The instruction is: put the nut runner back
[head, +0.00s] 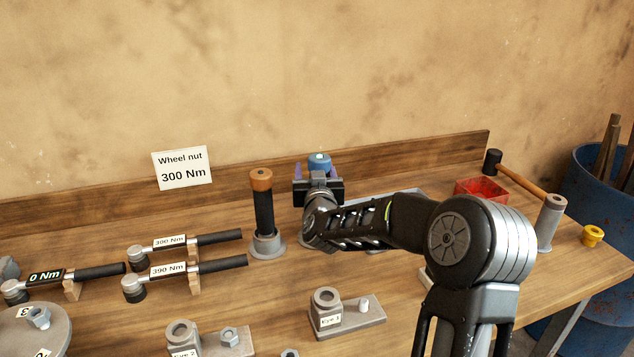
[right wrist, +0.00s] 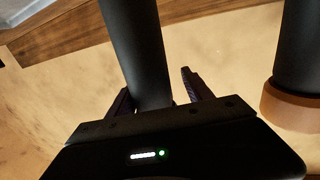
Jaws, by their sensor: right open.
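Two upright tools with dark cylindrical grips stand at the back of the bench, and I cannot tell from looks alone which is the nut runner. The blue-capped tool (head: 319,162) stands between the fingers of my right gripper (head: 317,173); its lower part is hidden by my arm. In the right wrist view its dark shaft (right wrist: 135,45) runs between the open fingers (right wrist: 155,98), with a gap at the right finger. The orange-capped tool (head: 263,212) stands in a grey round base (head: 267,247) to the left. Its brown-orange cap (right wrist: 292,105) shows in the right wrist view. My left gripper is out of view.
Torque wrenches (head: 215,239) labelled 300 and 390 Nm lie on rests at left. Grey eye blocks (head: 345,318) stand in front. A red bin (head: 482,188), a mallet (head: 520,178), a grey cylinder (head: 550,222) and a yellow part (head: 592,236) are at right. A wooden backboard (head: 430,160) runs behind.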

